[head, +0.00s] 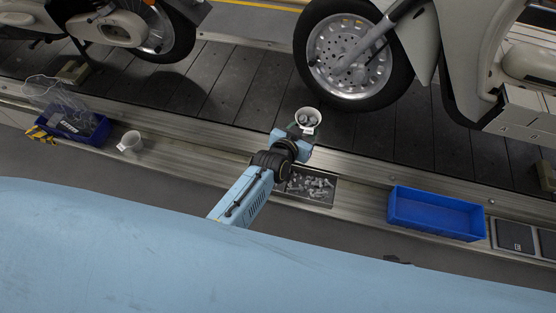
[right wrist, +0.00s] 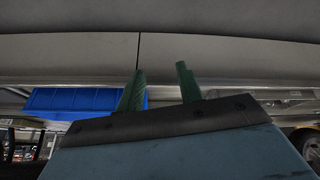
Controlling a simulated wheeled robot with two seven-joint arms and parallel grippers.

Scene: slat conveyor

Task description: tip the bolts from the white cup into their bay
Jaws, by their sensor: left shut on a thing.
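A white cup (head: 317,128) with a pale label is held over the rail's inner edge, by the dark slats. Its mouth shows from above and small grey pieces, apparently bolts, are inside; it looks about upright. My left gripper (head: 301,130) is shut on this cup. A shallow dark bay (head: 324,203) with loose bolts lies in the metal rail, nearer to me than the cup and partly hidden by my left arm. My right gripper (right wrist: 160,88) shows in the right wrist view, its green fingers apart with nothing between them.
Another white cup (head: 130,143) stands left on the rail, beside a blue bin (head: 93,138) with a clear bag. An empty-looking blue tray (head: 435,231) is right of the bay. A scooter wheel (head: 355,50) stands on the slats beyond the held cup.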

